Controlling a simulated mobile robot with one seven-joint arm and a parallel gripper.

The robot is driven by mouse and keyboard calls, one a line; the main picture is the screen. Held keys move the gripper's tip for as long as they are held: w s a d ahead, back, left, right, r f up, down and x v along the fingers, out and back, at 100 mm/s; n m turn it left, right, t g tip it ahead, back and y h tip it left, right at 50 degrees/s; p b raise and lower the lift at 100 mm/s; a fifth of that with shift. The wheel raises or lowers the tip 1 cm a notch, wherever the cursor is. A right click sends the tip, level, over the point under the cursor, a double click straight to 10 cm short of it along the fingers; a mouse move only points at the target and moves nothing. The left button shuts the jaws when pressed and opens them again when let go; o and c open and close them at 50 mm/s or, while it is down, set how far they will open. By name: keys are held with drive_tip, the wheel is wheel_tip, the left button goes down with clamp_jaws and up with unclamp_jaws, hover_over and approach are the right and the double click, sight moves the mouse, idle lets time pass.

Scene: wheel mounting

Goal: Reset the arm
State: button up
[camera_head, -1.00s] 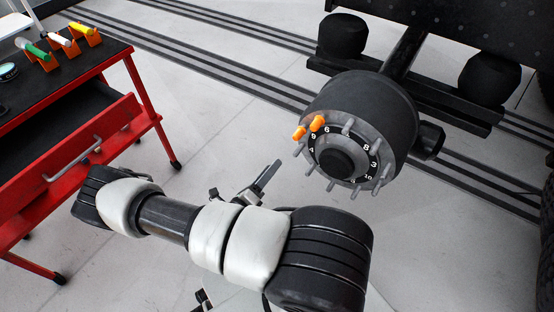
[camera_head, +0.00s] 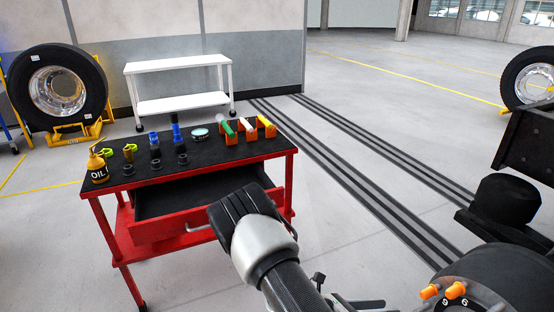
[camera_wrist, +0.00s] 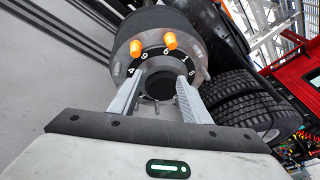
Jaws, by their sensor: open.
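My gripper (camera_wrist: 160,76) is open and empty in the wrist view, its two fingers apart in front of the wheel hub (camera_wrist: 193,45). The hub is dark and round, with a numbered ring and two orange caps (camera_wrist: 170,41) on its studs. In the head view the hub (camera_head: 490,268) is cut off at the lower right, with its orange caps (camera_head: 455,290) showing. My arm crosses the bottom middle of the head view, and only a small part of my gripper (camera_head: 350,303) shows at the lower edge.
A red tool table (camera_head: 282,160) with an open drawer stands close left of my arm, holding an oil bottle (camera_head: 97,168) and several tools. A wheel (camera_head: 91,80) on a yellow stand and a white cart (camera_head: 180,64) are behind.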

drive_tip(key=s+a+r+m+t+y, duration=0.1)
drive_tip(key=s+a+r+m+y, duration=0.35)
drive_tip(key=r+m, duration=0.6)
drive_tip(key=s+a+r+m+t+y, duration=0.2)
drive_tip(key=s+a+r+m+y, duration=0.35)
drive_tip(key=r, duration=0.75)
drive_tip(key=s+a+r+m+t+y, duration=0.15)
drive_tip(key=a+r+m+y, duration=0.35)
drive_tip(key=r+m, duration=0.6)
wheel_tip(320, 180, up, 23)
drive_tip(key=y+p, duration=0.1)
drive_tip(key=p, duration=2.2)
drive_tip(key=shift+s+d+r+n, duration=0.2)
drive_tip(key=shift+s+d+n, duration=0.1)
drive_tip(key=shift+d+n, duration=0.1)
drive_tip(key=shift+c, duration=0.4)
